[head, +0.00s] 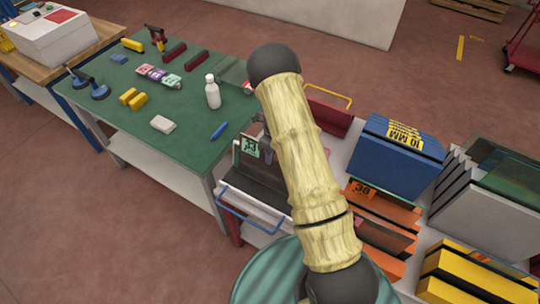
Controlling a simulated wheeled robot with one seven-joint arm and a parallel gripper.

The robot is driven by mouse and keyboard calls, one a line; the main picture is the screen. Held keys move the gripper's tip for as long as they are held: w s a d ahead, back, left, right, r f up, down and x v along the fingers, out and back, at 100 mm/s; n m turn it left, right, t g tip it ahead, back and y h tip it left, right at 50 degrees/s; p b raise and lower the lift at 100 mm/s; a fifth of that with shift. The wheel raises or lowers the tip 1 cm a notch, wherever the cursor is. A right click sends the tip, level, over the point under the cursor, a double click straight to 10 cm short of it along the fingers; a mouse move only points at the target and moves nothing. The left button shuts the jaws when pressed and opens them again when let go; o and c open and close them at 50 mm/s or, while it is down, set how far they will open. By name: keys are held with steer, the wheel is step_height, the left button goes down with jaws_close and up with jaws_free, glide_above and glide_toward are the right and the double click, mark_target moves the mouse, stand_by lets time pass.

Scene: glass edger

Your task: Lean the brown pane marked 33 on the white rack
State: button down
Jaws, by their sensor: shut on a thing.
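The brown pane marked 33 (262,168) stands upright and tilted at the dark rack with a blue handle, left of my arm; its pale green 33 label shows near its top left. My gripper (262,122) is mostly hidden behind my arm, with only a grey sliver visible near the pane's top edge. It appears shut on this pane. I cannot tell whether the pane's foot is clear of the dark rack. The white rack (478,212) stands at the right, with dark and greenish panes leaning in it.
A blue rack (390,160) marked 10 MM, an orange rack (375,225) with a label 38 and a yellow rack (470,275) stand between or near. A red rack (328,118) is behind my arm. The green table (165,115) holds a white bottle (212,92) and small tools.

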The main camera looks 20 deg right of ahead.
steer(key=shift+f, duration=0.2)
stand_by(0.6)
steer(key=c, duration=1.5)
jaws_free()
steer(key=shift+r, duration=0.1)
steer(key=shift+d, duration=0.1)
steer(key=shift+w+d+r, duration=0.1)
steer(key=shift+w+r, duration=0.05)
steer(key=shift+r, duration=0.05)
steer(key=r+b, duration=0.1)
steer(key=r, duration=0.4)
steer(key=w+d+r+b, duration=0.1)
steer(key=r, duration=0.5)
steer(key=w+r+b, duration=0.1)
steer(key=r, duration=0.4)
steer(key=shift+d+r, duration=0.25)
steer(key=shift+d, duration=0.1)
steer(key=shift+s, duration=0.1)
